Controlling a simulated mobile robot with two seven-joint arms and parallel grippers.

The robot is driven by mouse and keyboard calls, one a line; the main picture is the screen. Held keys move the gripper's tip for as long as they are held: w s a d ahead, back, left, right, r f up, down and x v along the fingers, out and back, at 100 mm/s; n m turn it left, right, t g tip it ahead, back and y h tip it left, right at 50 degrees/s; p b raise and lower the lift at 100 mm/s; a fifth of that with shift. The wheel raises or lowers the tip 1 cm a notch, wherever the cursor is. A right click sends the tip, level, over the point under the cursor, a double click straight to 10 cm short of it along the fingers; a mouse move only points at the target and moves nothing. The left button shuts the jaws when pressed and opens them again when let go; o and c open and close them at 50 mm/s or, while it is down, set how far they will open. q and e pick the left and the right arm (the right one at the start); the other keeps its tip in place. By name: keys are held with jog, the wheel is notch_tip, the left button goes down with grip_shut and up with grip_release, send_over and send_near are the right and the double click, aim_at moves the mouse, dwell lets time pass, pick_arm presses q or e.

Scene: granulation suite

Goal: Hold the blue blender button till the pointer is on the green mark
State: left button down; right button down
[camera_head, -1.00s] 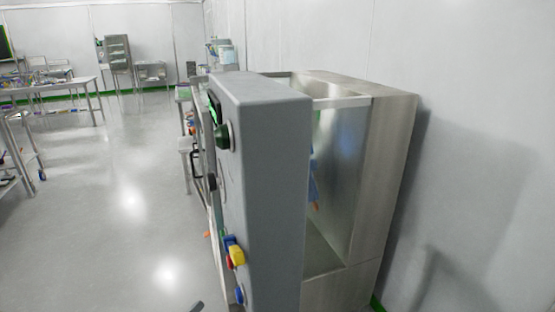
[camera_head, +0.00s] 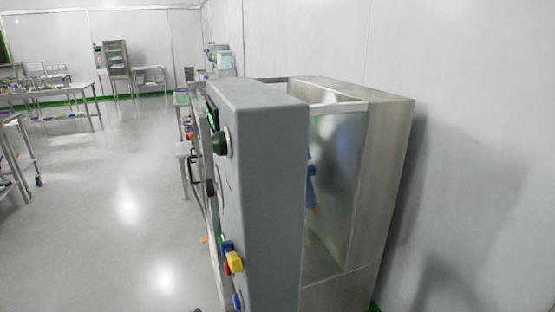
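The blender's grey control cabinet (camera_head: 262,170) stands in the middle of the view, seen nearly edge-on. On its left-facing panel are a dark green knob (camera_head: 221,142), a yellow control (camera_head: 235,262) with blue and red parts beside it, and a blue button (camera_head: 237,300) low down near the bottom edge. A small green-lit display (camera_head: 211,116) sits near the top. The panel is too oblique to make out the pointer or the green mark. Neither gripper can be made out; only a small dark tip shows at the bottom edge, too little to identify.
A steel enclosure (camera_head: 380,170) with a clear side joins the cabinet on the right, close to the white wall (camera_head: 480,120). A blue part shows inside it. Open grey floor (camera_head: 110,230) lies to the left. Steel tables (camera_head: 60,92) stand farther back.

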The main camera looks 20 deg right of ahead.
dwell(0.9)
pick_arm(q)
jog(key=s+a+f+n+y, duration=0.1)
jog(key=a+f+n+y, duration=0.6)
jog(key=f+n, duration=0.6)
jog(key=s+a+f+n+g+y, duration=0.1)
jog(key=s+a+f+n+g, duration=0.1)
jog(key=s+a+f+n, duration=0.45)
jog(key=s+a+f+n+g+y, duration=0.1)
jog(key=s+f+y, duration=0.15)
jog(key=f, duration=0.65)
jog(key=s+a+f+n+g, duration=0.1)
jog(key=s+f+n+g, duration=0.3)
jog(key=s, duration=1.1)
jog(key=s+a+f+n+g+y, duration=0.1)
jog(key=s+f+n+g, duration=0.3)
jog(key=s, duration=1.2)
notch_tip(320, 180, down, 6)
jog(key=n, duration=0.4)
jog(key=shift+r, duration=0.15)
jog(key=shift+w+a+y, duration=0.1)
jog(key=shift+a+y, duration=0.1)
jog(key=shift+y, duration=0.05)
